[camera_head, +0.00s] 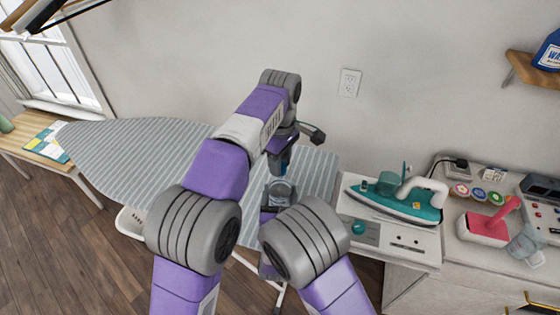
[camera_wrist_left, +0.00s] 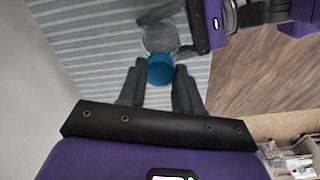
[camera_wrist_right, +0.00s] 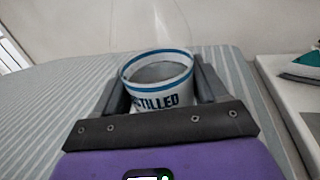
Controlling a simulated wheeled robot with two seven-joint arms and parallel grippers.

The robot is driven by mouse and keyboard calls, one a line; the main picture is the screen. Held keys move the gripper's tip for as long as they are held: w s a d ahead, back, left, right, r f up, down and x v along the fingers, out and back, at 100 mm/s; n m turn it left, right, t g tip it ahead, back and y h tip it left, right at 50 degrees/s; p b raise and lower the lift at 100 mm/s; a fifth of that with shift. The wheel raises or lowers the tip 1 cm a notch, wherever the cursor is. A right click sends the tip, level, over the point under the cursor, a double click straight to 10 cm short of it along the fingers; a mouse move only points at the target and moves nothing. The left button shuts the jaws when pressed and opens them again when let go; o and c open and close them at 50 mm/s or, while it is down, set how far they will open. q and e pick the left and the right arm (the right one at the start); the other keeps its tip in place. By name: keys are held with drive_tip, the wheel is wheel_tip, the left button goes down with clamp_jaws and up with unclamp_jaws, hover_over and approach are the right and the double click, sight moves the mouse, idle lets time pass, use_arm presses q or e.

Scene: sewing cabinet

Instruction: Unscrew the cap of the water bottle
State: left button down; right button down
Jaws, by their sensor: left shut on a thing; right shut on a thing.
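The blue cap (camera_wrist_left: 161,70) sits between the fingers of my left gripper (camera_wrist_left: 160,88), which is shut on it. In the head view this gripper (camera_head: 284,160) points down above the water bottle (camera_head: 281,190). The bottle's clear round body also shows beyond the cap in the left wrist view (camera_wrist_left: 159,38). My right gripper (camera_wrist_right: 158,95) is shut around the bottle's sides, and its white label with blue bands and the letters "TILLED" faces the right wrist camera. The right wrist view shows no cap on the bottle. The cap looks apart from the bottle, but the gap is hard to judge.
The grey striped ironing board (camera_head: 130,150) lies below and behind the grippers. A teal iron (camera_head: 395,205) stands on a white machine to the right, by a cabinet with a pink item (camera_head: 490,228). The wall is close behind.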

use_arm(q)
drive_tip(key=n, duration=0.8)
drive_tip(key=shift+r, duration=0.25)
drive_tip(key=shift+r, duration=0.85)
drive_tip(key=shift+r, duration=2.05)
use_arm(e)
unclamp_jaws()
